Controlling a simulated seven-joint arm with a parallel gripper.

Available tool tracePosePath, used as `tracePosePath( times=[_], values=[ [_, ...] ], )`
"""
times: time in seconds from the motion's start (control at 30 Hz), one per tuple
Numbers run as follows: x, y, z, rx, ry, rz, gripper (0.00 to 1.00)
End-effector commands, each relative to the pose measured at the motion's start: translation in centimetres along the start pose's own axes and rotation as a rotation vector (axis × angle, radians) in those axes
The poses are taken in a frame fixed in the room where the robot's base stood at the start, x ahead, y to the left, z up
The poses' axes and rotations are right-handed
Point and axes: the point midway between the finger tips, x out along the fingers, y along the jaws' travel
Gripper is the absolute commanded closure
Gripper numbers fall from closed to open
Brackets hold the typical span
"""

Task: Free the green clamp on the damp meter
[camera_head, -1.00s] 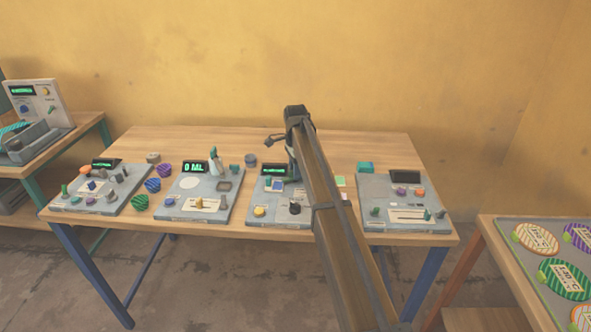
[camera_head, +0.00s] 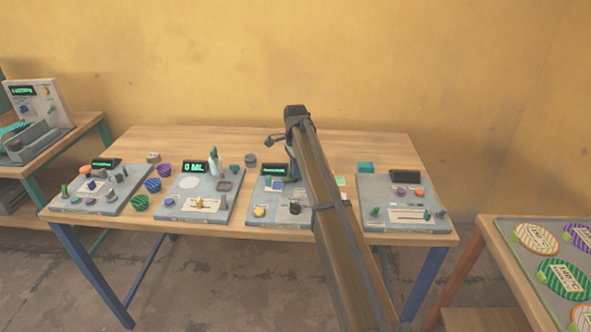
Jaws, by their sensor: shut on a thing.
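The damp meter looks to be the third grey panel (camera_head: 270,217) on the long table, with a small green-lit display (camera_head: 273,170), a blue square, a yellow knob and a dark knob. I cannot read its label. My gripper (camera_head: 292,178) points down at the back right of this panel, beside the display. It is shut on a small dark green part there, which looks to be the green clamp. The fingers and my arm hide most of the clamp, so its position cannot be told.
Two panels stand to the left, one with a display reading 0 ML (camera_head: 194,167). A fourth panel (camera_head: 400,190) stands to the right, near a teal block (camera_head: 365,168). My arm covers the table's middle right.

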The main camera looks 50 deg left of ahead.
Motion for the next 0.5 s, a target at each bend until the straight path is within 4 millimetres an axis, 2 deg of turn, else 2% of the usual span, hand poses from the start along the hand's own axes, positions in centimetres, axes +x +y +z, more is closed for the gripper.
tracePosePath(
  times=[0.27, 0.5],
  values=[
    [-0.02, -0.02, 0.00, -0.151, 0.000, 0.000, 1.00],
    [-0.03, -0.03, 0.01, -0.369, 0.000, 0.000, 1.00]
  ],
)
